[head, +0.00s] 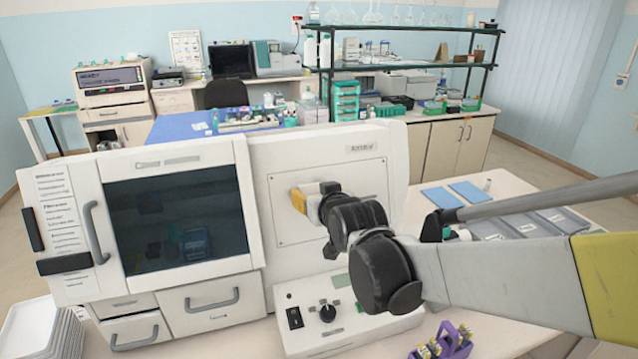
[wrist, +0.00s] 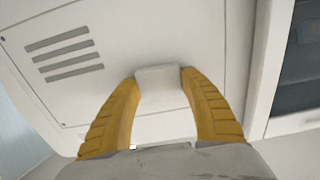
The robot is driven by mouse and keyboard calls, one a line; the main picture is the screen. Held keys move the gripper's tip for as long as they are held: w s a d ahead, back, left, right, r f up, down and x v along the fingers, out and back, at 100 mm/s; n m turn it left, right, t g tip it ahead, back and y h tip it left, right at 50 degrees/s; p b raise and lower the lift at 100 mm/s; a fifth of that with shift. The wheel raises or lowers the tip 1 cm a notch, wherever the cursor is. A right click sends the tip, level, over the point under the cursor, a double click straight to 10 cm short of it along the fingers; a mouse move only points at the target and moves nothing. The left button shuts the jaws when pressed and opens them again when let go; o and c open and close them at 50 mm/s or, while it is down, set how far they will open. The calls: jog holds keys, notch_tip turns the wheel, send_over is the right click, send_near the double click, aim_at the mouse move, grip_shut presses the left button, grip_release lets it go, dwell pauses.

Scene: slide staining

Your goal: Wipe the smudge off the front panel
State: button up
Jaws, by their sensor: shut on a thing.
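The white front panel (head: 285,228) is an outlined plate on the big white machine, right of its dark window. In the wrist view the panel (wrist: 120,20) fills most of the picture, with several grey slots at left. My gripper (head: 313,194) is at the panel's upper left part in the head view. Its yellow fingers, also in the wrist view (wrist: 158,85), are shut on a small white block (wrist: 158,78). The block is at or very close to the panel; I cannot tell if it touches. I see no smudge; the area behind the block and gripper is hidden.
The machine's dark window (head: 180,220) and door handle (head: 97,232) are left of the panel. A control box (head: 345,325) with a knob stands below my gripper.

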jog(key=shift+s+a, duration=0.15)
jog(key=shift+a, duration=0.3)
jog(key=shift+r, duration=0.1)
jog(key=shift+r, duration=0.1)
jog(key=shift+w+d, duration=0.35)
jog(key=shift+d, duration=0.9)
jog(key=shift+w+d, duration=0.4)
jog(key=shift+d, duration=0.85)
jog(key=shift+w+d, duration=0.35)
jog(key=shift+d, duration=0.9)
jog(key=shift+s+a, duration=0.35)
jog(key=shift+a, duration=0.9)
jog(key=shift+s+a, duration=0.35)
jog(key=shift+a, duration=0.9)
jog(key=shift+s+a, duration=0.35)
jog(key=shift+a, duration=0.9)
jog(key=shift+p+v, duration=1.1)
jog(key=shift+v, duration=1.25)
jog(key=shift+s+d+r, duration=0.2)
jog(key=shift+s, duration=0.4)
